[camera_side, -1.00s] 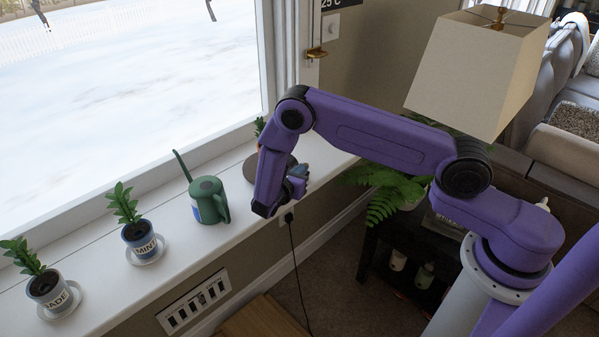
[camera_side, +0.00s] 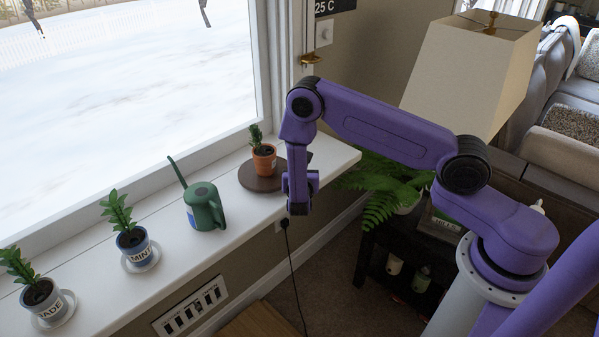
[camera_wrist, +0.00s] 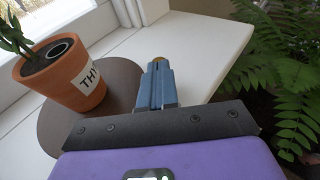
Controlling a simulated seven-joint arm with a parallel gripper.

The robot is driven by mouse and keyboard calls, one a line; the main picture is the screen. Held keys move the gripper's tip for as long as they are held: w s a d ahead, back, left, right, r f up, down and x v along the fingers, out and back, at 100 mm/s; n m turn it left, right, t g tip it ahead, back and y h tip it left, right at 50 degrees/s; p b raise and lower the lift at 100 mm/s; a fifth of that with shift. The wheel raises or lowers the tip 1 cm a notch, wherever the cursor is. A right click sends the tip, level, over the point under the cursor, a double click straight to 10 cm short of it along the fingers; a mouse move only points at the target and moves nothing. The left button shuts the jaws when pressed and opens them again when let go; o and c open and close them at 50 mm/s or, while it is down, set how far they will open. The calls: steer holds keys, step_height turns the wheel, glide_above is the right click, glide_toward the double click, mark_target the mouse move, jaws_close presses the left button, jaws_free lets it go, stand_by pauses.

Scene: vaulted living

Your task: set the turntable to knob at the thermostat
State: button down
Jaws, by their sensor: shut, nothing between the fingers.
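The turntable is a dark brown round disc on the white window sill, partly behind my arm in the side view (camera_side: 258,184) and at left in the wrist view (camera_wrist: 122,78). A terracotta pot (camera_side: 264,164) with a green plant stands on it; its label begins "THY" in the wrist view (camera_wrist: 82,88). My gripper (camera_wrist: 158,70) is shut and empty, just right of the disc's edge; I cannot tell whether it touches. A small yellowish thing shows at its fingertips, unclear. A dark panel reading "25 C" (camera_side: 335,6) hangs above a white wall plate (camera_side: 324,33), perhaps the thermostat.
A green watering can (camera_side: 205,206) and two potted plants, one labelled MINT (camera_side: 132,241), the other ending "ADE" (camera_side: 42,300), stand left along the sill (camera_side: 95,293). A fern (camera_side: 385,190) and lampshade (camera_side: 470,75) are right. A black cord (camera_side: 292,265) hangs below.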

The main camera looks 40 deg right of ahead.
steer(key=shift+w+d+n+t+y, duration=0.55)
steer(key=shift+d+n+t+y, duration=0.15)
steer(key=shift+d+n+y, duration=0.15)
steer(key=shift+w+d, duration=0.8)
steer(key=shift+w, duration=0.05)
steer(key=shift+w+d, duration=0.35)
steer(key=shift+w, duration=0.25)
steer(key=shift+w+d, duration=0.3)
steer(key=shift+w, duration=0.4)
